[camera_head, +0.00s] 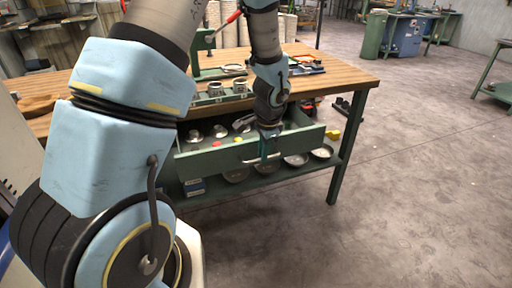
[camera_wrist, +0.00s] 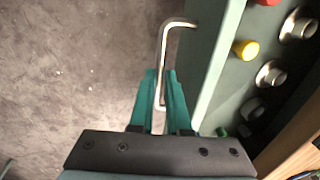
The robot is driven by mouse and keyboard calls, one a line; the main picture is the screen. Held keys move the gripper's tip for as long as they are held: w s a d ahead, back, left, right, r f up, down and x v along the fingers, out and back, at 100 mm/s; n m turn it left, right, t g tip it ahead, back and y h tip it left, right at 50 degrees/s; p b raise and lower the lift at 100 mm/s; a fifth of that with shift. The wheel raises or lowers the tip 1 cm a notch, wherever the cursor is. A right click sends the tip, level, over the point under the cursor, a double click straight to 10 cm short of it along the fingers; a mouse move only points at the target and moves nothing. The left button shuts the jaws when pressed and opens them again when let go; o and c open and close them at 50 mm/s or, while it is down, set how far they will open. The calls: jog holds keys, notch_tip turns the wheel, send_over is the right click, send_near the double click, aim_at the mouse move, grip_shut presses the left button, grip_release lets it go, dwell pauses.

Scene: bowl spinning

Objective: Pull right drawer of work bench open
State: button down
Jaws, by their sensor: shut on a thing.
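The green work bench (camera_head: 341,84) has a wooden top. Its right drawer (camera_head: 213,162) stands out from under the top, and its inside shows. The silver bar handle (camera_wrist: 177,24) is on the drawer front. My gripper (camera_head: 266,152) is at the drawer front in the head view. In the wrist view my gripper's teal fingers (camera_wrist: 162,88) are shut on the lower part of the handle. The part of the handle between the fingers is partly hidden.
The drawer holds metal parts (camera_wrist: 270,74), a yellow knob (camera_wrist: 246,50) and a red knob (camera_wrist: 268,2). Several metal bowls (camera_head: 322,152) sit on the lower shelf. The concrete floor (camera_head: 420,200) in front and to the right is clear.

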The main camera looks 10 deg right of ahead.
jog(key=shift+s+d+b, duration=0.15)
jog(key=shift+s+b, duration=0.1)
jog(key=shift+s, duration=0.75)
jog(key=shift+s+d+b, duration=0.1)
jog(key=shift+s+b, duration=0.1)
jog(key=shift+s, duration=0.75)
jog(key=c, duration=0.9)
grip_release()
jog(key=shift+r, duration=0.1)
jog(key=r, duration=0.3)
jog(key=s+r, duration=0.1)
jog(key=r, duration=0.3)
jog(key=s+r, duration=0.1)
jog(key=r, duration=0.2)
jog(key=shift+d+r, duration=0.15)
jog(key=shift+r, duration=0.1)
